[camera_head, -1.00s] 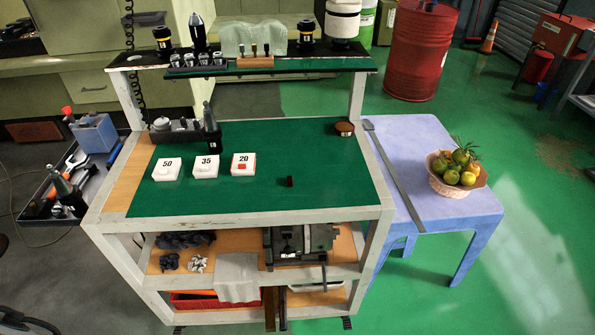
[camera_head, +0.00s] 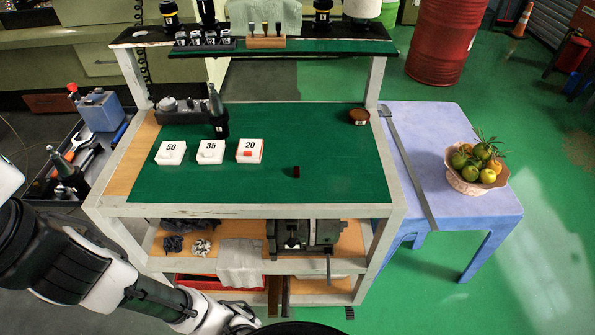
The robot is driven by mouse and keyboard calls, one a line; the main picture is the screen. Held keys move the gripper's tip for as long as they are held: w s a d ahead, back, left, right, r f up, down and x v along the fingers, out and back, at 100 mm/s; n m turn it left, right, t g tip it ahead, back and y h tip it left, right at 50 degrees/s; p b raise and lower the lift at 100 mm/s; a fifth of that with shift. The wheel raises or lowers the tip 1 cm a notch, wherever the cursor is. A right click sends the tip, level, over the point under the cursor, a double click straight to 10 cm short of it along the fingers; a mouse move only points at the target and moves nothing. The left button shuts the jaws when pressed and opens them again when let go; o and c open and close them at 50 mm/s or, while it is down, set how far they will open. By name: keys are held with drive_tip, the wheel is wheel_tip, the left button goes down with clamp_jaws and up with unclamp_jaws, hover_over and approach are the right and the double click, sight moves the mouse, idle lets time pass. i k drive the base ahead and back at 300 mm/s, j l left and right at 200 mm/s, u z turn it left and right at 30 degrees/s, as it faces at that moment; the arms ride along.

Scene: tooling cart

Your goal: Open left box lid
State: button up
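Three small white boxes stand in a row on the green mat of the cart top. The left box (camera_head: 171,153) is marked 50, the middle box (camera_head: 210,152) is marked 35, and the right box (camera_head: 250,151) is marked 20. The left box's lid looks closed, with a small white knob at its front. The right box has a red piece at its front. My arm enters from the left and runs along the lower left, in front of the cart. My gripper's fingers are not visible; the arm's end runs off the bottom edge, well away from the boxes.
A black tray (camera_head: 185,116) with a dark bottle stands behind the boxes. A small dark block (camera_head: 296,172) and a brown round tin (camera_head: 359,117) lie on the green mat (camera_head: 330,185). A raised rack (camera_head: 330,47) spans the back. The mat's front is clear.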

sight(169, 150)
drive_tip(key=j+u, duration=0.2)
drive_tip(key=u, duration=0.15)
drive_tip(key=i+j+u, duration=0.15)
drive_tip(key=u, duration=0.25)
drive_tip(key=i+j+u, duration=0.1)
drive_tip(key=u, duration=0.25)
